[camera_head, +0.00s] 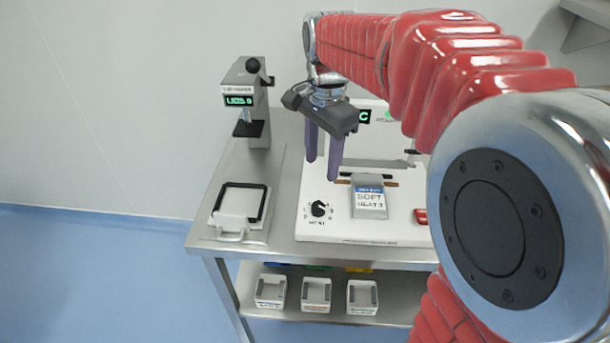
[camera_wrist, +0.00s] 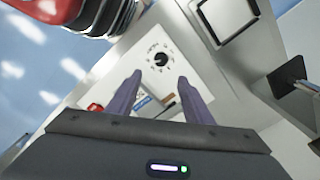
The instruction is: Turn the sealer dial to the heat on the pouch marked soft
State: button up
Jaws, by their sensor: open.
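The sealer (camera_head: 348,228) is a white machine on the steel bench. Its black dial (camera_head: 319,209) sits at its front left, ringed by small marks. The dial also shows in the wrist view (camera_wrist: 161,60), beyond my fingertips; its setting is too small to read surely. The pouch (camera_head: 369,202) lies on the sealer right of the dial, with a label that appears to read "SOFT HEAT 3". My gripper (camera_head: 322,171) is open and empty, its purple fingers pointing down above and behind the dial, apart from it. In the wrist view my gripper (camera_wrist: 155,83) has its fingers spread.
A grey machine with a green display (camera_head: 239,100) stands at the back left. A black-framed plate (camera_head: 240,205) lies left of the sealer. A red button (camera_head: 421,216) is right of the pouch. Several white bins (camera_head: 316,295) stand on the lower shelf.

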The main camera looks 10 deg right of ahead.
aim_at(318, 205)
jog(key=shift+w+f, duration=0.15)
jog(key=shift+w, duration=0.2)
notch_tip(318, 205, down, 14)
jog(key=shift+w+r, duration=0.1)
dwell(0.7)
jog(key=shift+c, duration=0.7)
jog(key=c, duration=0.9)
jog(key=shift+a, duration=0.15)
